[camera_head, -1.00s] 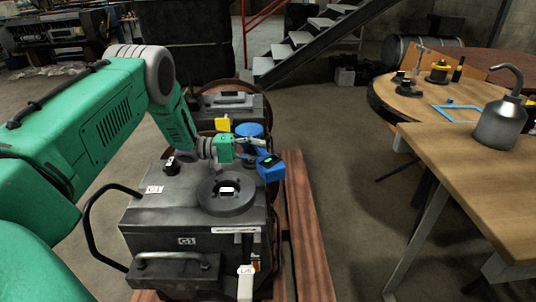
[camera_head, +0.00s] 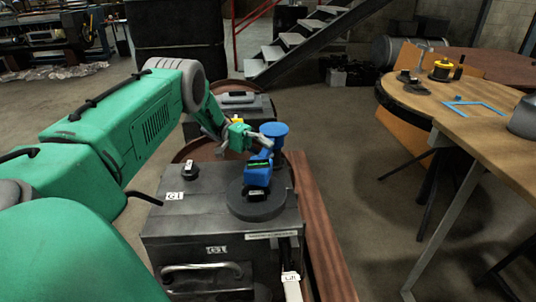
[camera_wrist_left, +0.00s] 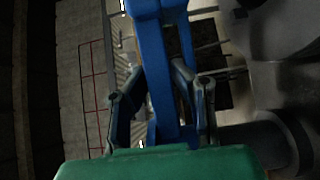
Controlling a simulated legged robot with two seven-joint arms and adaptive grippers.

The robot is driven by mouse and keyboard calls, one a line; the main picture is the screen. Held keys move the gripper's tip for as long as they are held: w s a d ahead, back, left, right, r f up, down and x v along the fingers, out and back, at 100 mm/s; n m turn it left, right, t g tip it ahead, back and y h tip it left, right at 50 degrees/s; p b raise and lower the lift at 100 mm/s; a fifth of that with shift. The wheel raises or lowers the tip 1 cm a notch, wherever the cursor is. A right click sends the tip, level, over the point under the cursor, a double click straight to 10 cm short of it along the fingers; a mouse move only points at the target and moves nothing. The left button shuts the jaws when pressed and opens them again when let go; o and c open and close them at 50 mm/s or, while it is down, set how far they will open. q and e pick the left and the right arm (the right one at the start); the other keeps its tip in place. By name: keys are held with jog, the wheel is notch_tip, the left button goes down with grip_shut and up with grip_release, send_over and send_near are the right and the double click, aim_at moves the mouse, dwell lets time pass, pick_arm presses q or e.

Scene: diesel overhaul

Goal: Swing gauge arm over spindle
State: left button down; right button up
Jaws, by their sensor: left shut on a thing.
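The blue gauge arm carries a blue gauge head with a dark, green-lit display (camera_head: 257,175). In the head view the gauge head appears over the rear-middle of a round black disc (camera_head: 240,207) on top of the grey machine. A small pale-and-dark spindle piece (camera_head: 257,194) shows at the disc's middle, just below the head in the picture. I cannot tell the height gap. My left gripper (camera_head: 266,146) is shut on the gauge arm behind the head. In the left wrist view its two fingers sit on both sides of the blue bar (camera_wrist_left: 158,75). My right gripper is not seen.
A blue round cup-like top (camera_head: 274,130) stands beside my gripper. A second dark machine (camera_head: 238,103) stands behind. A wooden bench (camera_head: 490,140) is at the right, with open floor between.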

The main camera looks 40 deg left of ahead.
pick_arm(q)
jog(key=shift+a+f, duration=0.15)
jog(key=shift+f, duration=0.05)
jog(key=shift+s, duration=0.1)
jog(key=c, duration=1.6)
grip_release()
jog(key=shift+o, duration=1)
